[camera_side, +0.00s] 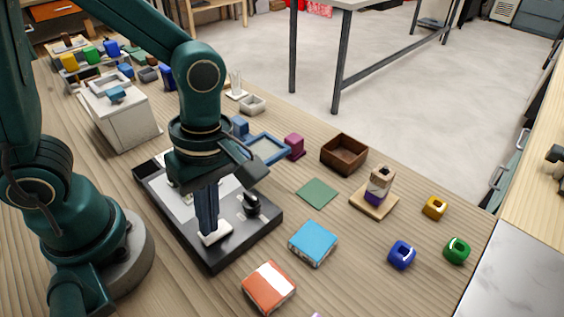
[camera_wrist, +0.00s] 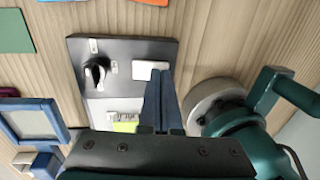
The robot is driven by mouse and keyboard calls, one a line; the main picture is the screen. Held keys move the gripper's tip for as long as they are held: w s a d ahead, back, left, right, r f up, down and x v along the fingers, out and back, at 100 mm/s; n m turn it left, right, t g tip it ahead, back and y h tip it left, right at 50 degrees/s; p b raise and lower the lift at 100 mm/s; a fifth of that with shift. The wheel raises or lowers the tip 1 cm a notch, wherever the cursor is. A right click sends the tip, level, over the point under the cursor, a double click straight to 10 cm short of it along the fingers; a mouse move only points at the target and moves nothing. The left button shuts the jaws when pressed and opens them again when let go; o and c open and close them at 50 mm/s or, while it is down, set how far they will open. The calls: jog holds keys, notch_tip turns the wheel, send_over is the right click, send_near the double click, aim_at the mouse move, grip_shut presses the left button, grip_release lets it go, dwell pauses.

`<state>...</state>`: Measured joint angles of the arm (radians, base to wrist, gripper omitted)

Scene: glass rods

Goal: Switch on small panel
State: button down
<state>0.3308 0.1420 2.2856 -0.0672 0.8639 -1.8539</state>
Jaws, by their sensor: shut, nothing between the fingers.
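The small panel (camera_side: 212,259) is a dark board with a light grey section, lying flat on the wooden table; it also shows in the wrist view (camera_wrist: 124,52). A white rectangular switch plate (camera_side: 216,236) is near one edge of it, seen too in the wrist view (camera_wrist: 143,70). A black knob (camera_side: 250,204) stands beside the plate and also shows in the wrist view (camera_wrist: 95,73). My gripper (camera_side: 208,231) is shut and empty, pointing down, its fingertips at the switch plate. I cannot tell whether they touch it. The fingers hide part of the plate.
An orange-white block (camera_side: 268,288), a blue block (camera_side: 313,243) and a green mat (camera_side: 317,193) lie right of the panel. A blue-framed tray (camera_side: 267,149) stands behind it. A white box (camera_side: 120,118) is at back left. A brown box (camera_side: 344,153) is farther right.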

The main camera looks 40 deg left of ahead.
jog(key=shift+s+f, duration=0.1)
jog(key=shift+f, duration=0.35)
jog(key=shift+f, duration=0.2)
jog(key=shift+w+r, duration=0.15)
jog(key=shift+w, duration=0.6)
jog(key=shift+r, duration=0.1)
notch_tip(320, 180, up, 14)
jog(key=w, duration=0.2)
dwell(0.5)
